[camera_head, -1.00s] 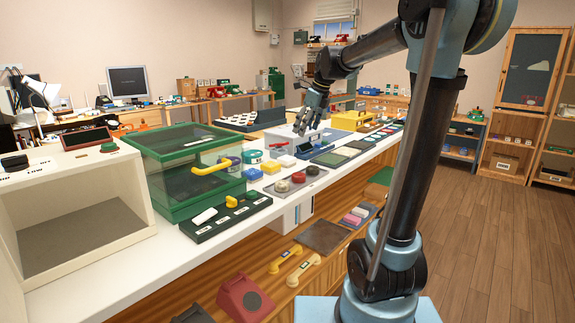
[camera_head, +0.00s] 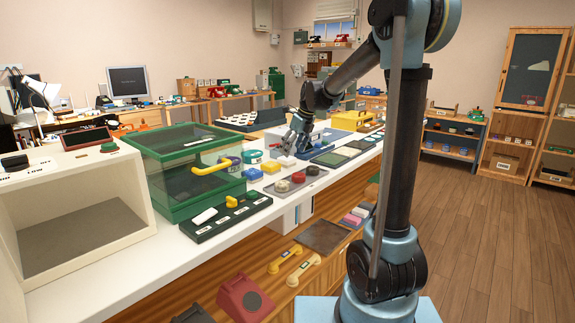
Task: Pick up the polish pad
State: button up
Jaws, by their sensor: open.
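No label singles out the polish pad, so I cannot tell which item it is. Round dark red and pale pieces (camera_head: 298,177) sit on a grey tray (camera_head: 312,182). My gripper (camera_head: 291,149) is open and points down just above the counter, close behind the pale block. Its fingers are small in the view, and whether they touch anything is unclear.
A green-framed glass case (camera_head: 170,165) with a yellow handle stands left of the small items. A black tray (camera_head: 225,218) with small parts lies in front of it. Flat dark trays (camera_head: 330,159) lie right of my gripper. A cream box (camera_head: 85,205) fills the counter's left end.

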aim_at(289, 158)
jog(key=shift+w+a+x, duration=0.1)
jog(key=shift+w+x, duration=0.05)
jog(key=shift+x, duration=1)
jog(key=shift+w+a+x, duration=0.15)
jog(key=shift+x, duration=1.05)
jog(key=shift+w+a+f, duration=0.1)
jog(key=shift+a+f, duration=0.05)
jog(key=shift+f, duration=0.2)
jog(key=shift+c, duration=0.2)
jog(key=c, duration=1.1)
